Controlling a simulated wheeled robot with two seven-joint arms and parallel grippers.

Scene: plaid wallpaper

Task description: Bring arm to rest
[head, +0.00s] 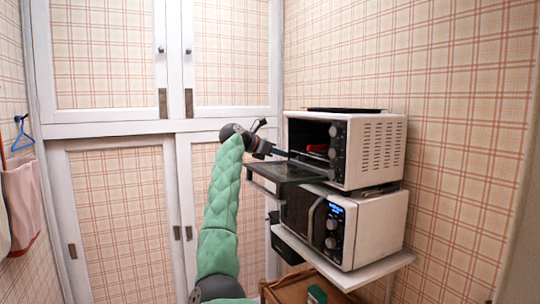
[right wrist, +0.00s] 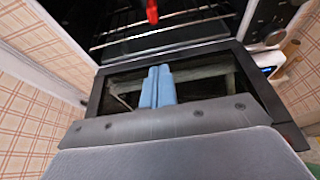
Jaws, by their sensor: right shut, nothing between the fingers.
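My right arm, in a green padded sleeve, reaches up the middle of the head view. My right gripper (head: 284,154) is at the front of the upper toaster oven (head: 375,150), by its lowered door (head: 288,172). In the right wrist view its two blue fingers (right wrist: 159,70) are pressed together, with nothing between them, above the open door's glass (right wrist: 205,85). A red object (head: 317,148) is inside the oven; it also shows beyond the fingertips in the right wrist view (right wrist: 152,12), on or over a wire rack (right wrist: 110,38). My left gripper is not in view.
A white microwave (head: 375,228) stands under the oven on a white shelf (head: 380,273). A brown box (head: 280,291) is below. White-framed cupboards (head: 115,215) fill the back. A blue hanger (head: 22,133) and cloth (head: 22,205) hang at left. Floor space left of my arm looks clear.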

